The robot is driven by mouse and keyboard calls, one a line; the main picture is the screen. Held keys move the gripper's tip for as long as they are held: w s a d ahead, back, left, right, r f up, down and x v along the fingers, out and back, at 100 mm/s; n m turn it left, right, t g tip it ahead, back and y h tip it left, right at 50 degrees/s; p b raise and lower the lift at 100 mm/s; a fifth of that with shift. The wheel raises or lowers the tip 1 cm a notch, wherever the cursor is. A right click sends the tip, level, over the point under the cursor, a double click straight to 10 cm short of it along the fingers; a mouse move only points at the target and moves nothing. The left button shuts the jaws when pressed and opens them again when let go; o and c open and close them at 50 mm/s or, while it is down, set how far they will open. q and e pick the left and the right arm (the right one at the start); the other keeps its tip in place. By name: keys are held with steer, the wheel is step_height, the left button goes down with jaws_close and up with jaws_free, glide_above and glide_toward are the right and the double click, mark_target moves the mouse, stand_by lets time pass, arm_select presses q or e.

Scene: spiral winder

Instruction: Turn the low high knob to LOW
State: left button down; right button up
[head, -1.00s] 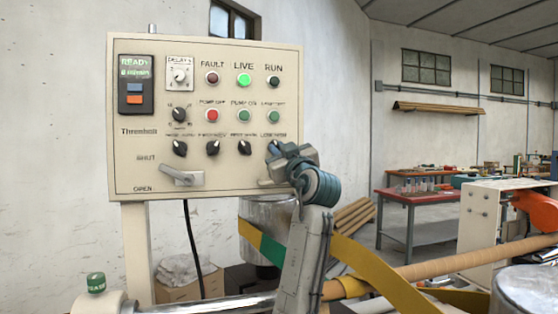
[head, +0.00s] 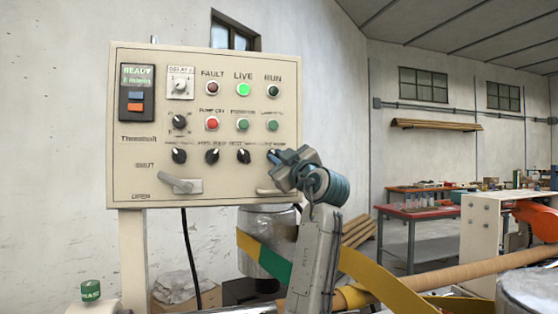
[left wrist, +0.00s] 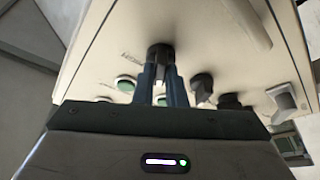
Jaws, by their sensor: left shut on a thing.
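The low high knob (left wrist: 160,52) is a black knob at the right end of the lower knob row on the beige control panel (head: 230,170). In the head view it is hidden behind my left gripper (head: 275,157), and its label is too blurred to read. In the left wrist view the two blue-grey fingers of my left gripper (left wrist: 163,84) stand on either side of this knob and are shut on it. The knob's pointer direction cannot be told. My right gripper is not in view.
Several other black knobs, such as the neighbouring one (head: 243,156), sit left in the same row. A grey lever handle (head: 181,184) is at the panel's lower left. A green lamp (head: 243,90) glows under LIVE. Yellow-green strap (head: 265,255) runs below the panel.

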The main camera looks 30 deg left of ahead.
arm_select(q)
steer(key=c, duration=1.5)
jaws_free()
steer(key=shift+r, duration=0.15)
